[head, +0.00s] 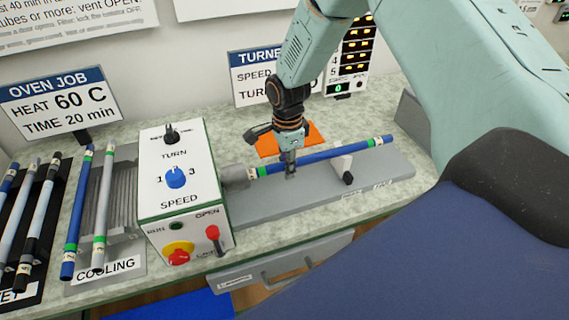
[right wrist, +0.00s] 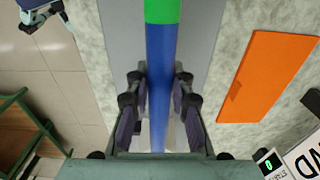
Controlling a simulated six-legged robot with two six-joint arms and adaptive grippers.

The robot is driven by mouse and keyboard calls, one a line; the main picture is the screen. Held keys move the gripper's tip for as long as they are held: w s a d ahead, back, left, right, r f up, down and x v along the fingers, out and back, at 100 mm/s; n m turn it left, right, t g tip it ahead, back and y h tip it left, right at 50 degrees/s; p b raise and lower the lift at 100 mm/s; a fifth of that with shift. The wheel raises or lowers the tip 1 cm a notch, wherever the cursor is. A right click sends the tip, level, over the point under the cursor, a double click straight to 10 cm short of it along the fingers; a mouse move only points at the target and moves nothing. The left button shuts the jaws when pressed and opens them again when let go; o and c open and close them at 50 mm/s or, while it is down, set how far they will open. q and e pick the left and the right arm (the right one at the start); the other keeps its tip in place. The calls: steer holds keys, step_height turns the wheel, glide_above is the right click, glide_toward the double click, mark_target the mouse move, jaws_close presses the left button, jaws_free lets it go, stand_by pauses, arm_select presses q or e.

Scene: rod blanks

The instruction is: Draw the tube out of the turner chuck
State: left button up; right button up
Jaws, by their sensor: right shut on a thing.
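My right gripper (head: 290,169) comes down from above and is shut on the tube, right of the left green band. In the right wrist view the tube (right wrist: 159,75) runs between the fingers (right wrist: 158,105), green band at the top. My left gripper does not clearly show.
The turner box (head: 160,205) has a blue speed knob and a red lever (head: 213,235). A white support (head: 343,163) stands by the tube's right part. An orange sheet (head: 283,138) lies behind. Cooling tubes (head: 103,205) lie in a rack at left.

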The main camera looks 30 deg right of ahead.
mark_target(308, 156)
steer(key=shift+s+d+r+p, duration=0.1)
steer(key=shift+s+d+p, duration=0.1)
steer(key=shift+d+p, duration=0.6)
steer(key=shift+s+d+f+p, duration=0.1)
steer(key=shift+s+d+p, duration=0.25)
steer(key=shift+d, duration=0.65)
steer(key=shift+s+d+r+p, duration=0.1)
steer(key=shift+d+p, duration=0.65)
steer(key=shift+d, duration=0.15)
step_height(308, 156, up, 9)
steer(key=p, duration=1)
steer(key=shift+r, duration=0.1)
